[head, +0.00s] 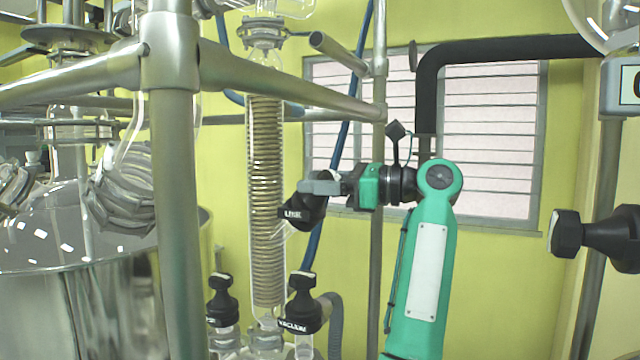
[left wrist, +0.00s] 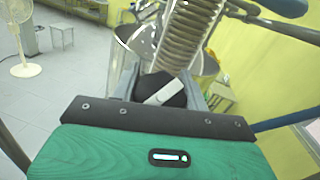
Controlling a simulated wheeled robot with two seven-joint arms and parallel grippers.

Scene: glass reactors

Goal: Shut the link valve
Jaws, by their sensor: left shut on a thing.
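The link valve (head: 304,213) is a black knob with a collar marked LINK, on a slanted glass side arm of the coil condenser. My left gripper (head: 322,188) reaches it from the right and is shut on its knob. In the left wrist view the black knob (left wrist: 160,88), with a pale bar across its top, sits between the fingers of my left gripper (left wrist: 172,92). The fingers partly hide the knob. My right gripper is not in view.
The glass condenser (head: 265,190) stands just left of the valve. A vacuum valve (head: 301,303) and another black valve (head: 222,299) are below. Metal frame posts (head: 175,200) stand at the left. Another black knob (head: 567,233) is at the right.

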